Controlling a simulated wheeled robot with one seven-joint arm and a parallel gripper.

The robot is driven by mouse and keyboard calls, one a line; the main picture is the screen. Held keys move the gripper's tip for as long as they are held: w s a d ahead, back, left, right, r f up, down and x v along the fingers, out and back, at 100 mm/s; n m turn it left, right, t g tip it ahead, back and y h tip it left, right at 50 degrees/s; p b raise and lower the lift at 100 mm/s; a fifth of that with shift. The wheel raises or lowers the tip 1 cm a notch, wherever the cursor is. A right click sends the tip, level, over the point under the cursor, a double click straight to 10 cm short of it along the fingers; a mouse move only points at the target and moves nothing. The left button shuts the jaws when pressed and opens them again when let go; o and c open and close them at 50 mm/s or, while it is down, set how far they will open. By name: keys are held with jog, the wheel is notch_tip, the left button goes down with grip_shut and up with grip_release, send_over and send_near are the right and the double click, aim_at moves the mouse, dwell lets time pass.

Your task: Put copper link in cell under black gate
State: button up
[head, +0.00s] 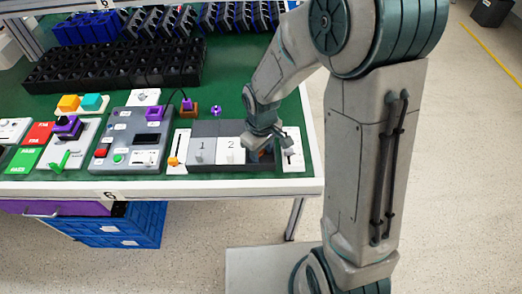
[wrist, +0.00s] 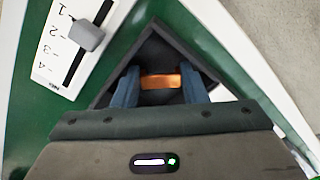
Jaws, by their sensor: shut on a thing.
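My gripper (wrist: 160,77) is shut on the copper link (wrist: 161,82), a small orange-brown bar held crosswise between blue fingers. The link is over or inside an open, dark-walled cell (wrist: 152,45); I cannot tell whether it touches the floor. In the head view my gripper (head: 263,150) is at the right end of a grey box (head: 207,128). The box's other cells carry a grey gate marked 1 (head: 202,150) and a white gate marked 2 (head: 231,150). No black gate is clearly visible at the third cell, which my gripper partly hides.
A white slider panel (head: 293,150) with a grey knob (wrist: 87,36) stands close right of the box. Another slider panel with an orange knob (head: 173,161) stands left.

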jog(key=shift+f, duration=0.25)
jog(key=o, duration=0.7)
jog(key=shift+r, duration=0.1)
